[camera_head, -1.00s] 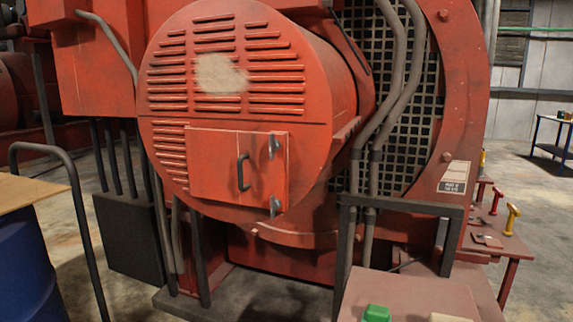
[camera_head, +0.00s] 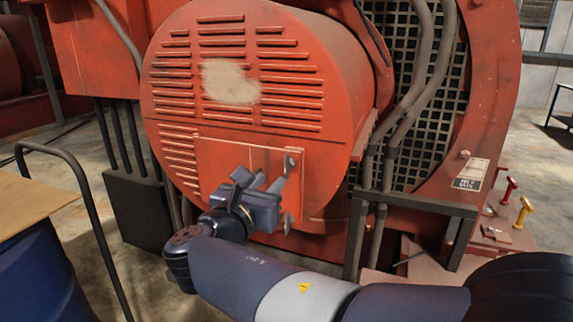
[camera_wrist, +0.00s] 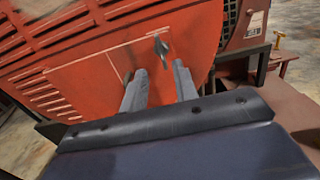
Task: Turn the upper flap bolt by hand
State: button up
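The upper flap bolt (camera_head: 291,163) is a small grey latch at the upper right corner of the red square flap (camera_head: 222,165). It also shows in the wrist view (camera_wrist: 161,47), just beyond the fingertips and between their lines. My gripper (camera_head: 270,182) is in front of the flap, just left of and below the upper bolt in the head view. In the wrist view its two fingers (camera_wrist: 160,68) stand apart with nothing between them. The lower flap bolt (camera_head: 288,222) is beside my gripper, lower down. The flap's dark handle is hidden behind my gripper.
The flap is on a round, louvred red housing (camera_head: 230,45). Grey pipes (camera_head: 400,120) and a dark frame (camera_head: 420,206) stand to the right. A blue drum (camera_head: 40,270) and a bent dark rail (camera_head: 85,210) are at the left.

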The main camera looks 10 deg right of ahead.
aim_at(285, 166)
jog(key=x, duration=0.8)
jog(key=shift+p, duration=0.35)
grip_shut()
